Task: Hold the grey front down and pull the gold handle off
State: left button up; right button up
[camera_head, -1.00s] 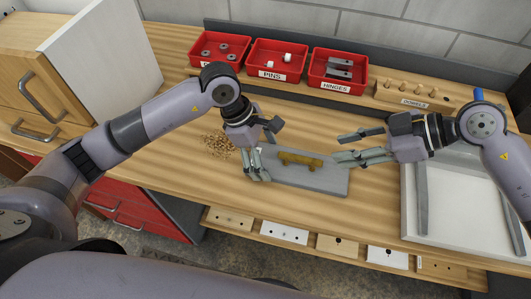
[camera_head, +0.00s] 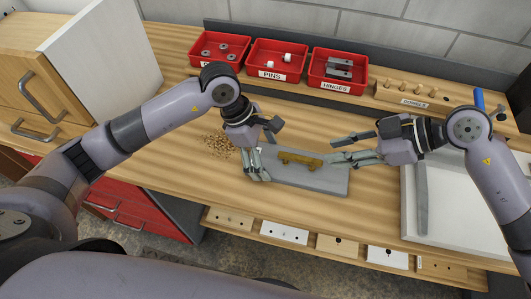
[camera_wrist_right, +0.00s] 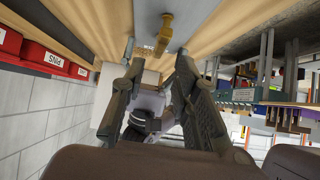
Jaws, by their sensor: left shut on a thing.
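The grey front (camera_head: 325,181) lies flat on the wooden bench in the head view. The gold handle (camera_head: 300,158) lies along its upper face; whether it is still fastened cannot be told. My left gripper (camera_head: 258,167) is shut on the left end of the grey front. My right gripper (camera_head: 340,149) is open, its fingers pointing left at the handle's right end. In the right wrist view the gold handle (camera_wrist_right: 165,37) shows beyond the two parted fingers of my right gripper (camera_wrist_right: 157,62), with nothing between them.
Red bins of pins (camera_head: 274,75) and hinges (camera_head: 336,87) stand at the back, beside a dowel block (camera_head: 415,97). A pile of small pellets (camera_head: 217,144) lies left of the grey front. A white tray (camera_head: 460,225) is at the right. Bare bench lies in front.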

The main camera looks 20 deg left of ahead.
aim_at(303, 158)
jog(key=x, duration=0.8)
jog(key=shift+f, duration=0.1)
jog(key=shift+c, duration=0.5)
grip_shut()
